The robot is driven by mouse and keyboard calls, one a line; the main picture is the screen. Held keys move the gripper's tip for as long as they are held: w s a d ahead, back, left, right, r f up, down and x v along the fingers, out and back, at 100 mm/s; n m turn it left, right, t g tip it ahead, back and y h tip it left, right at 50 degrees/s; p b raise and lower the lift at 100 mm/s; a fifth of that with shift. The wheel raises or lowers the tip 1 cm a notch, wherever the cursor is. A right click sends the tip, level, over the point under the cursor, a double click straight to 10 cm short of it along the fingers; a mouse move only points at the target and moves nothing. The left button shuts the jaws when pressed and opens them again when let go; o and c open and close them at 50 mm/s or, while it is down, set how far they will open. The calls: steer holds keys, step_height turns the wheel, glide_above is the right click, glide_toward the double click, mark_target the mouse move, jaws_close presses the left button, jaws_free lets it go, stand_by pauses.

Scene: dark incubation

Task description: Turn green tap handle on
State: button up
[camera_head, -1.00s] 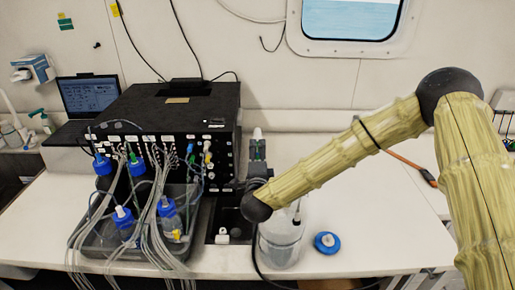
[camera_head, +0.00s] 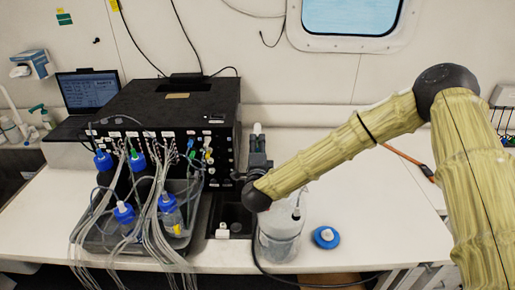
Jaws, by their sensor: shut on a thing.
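My gripper (camera_head: 258,158) is at the right end of the black box, above and behind the small dark sink (camera_head: 232,214). It is shut at a slim upright tap (camera_head: 258,129) with a pale top, which shows just above the fingers. The green handle cannot be made out clearly now; the dark fingers cover that spot, and I take it to be what they hold. My wrist and forearm hide the tap's lower part.
A clear container (camera_head: 281,240) stands under my forearm, with a blue cap (camera_head: 326,237) beside it. A grey tray (camera_head: 100,240) with several blue-capped bottles and many tubes stands at left, before the black box (camera_head: 170,110). The counter at right is mostly clear.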

steer(key=shift+f+n, duration=0.1)
steer(key=shift+n, duration=0.2)
steer(key=n+b, duration=0.3)
steer(key=n, duration=0.1)
steer(key=shift+b, duration=0.35)
steer(key=shift+n+b, duration=1.05)
steer(key=shift+n, duration=1.25)
steer(key=o, duration=1)
steer(key=shift+o, duration=0.2)
steer(key=s, duration=1.2)
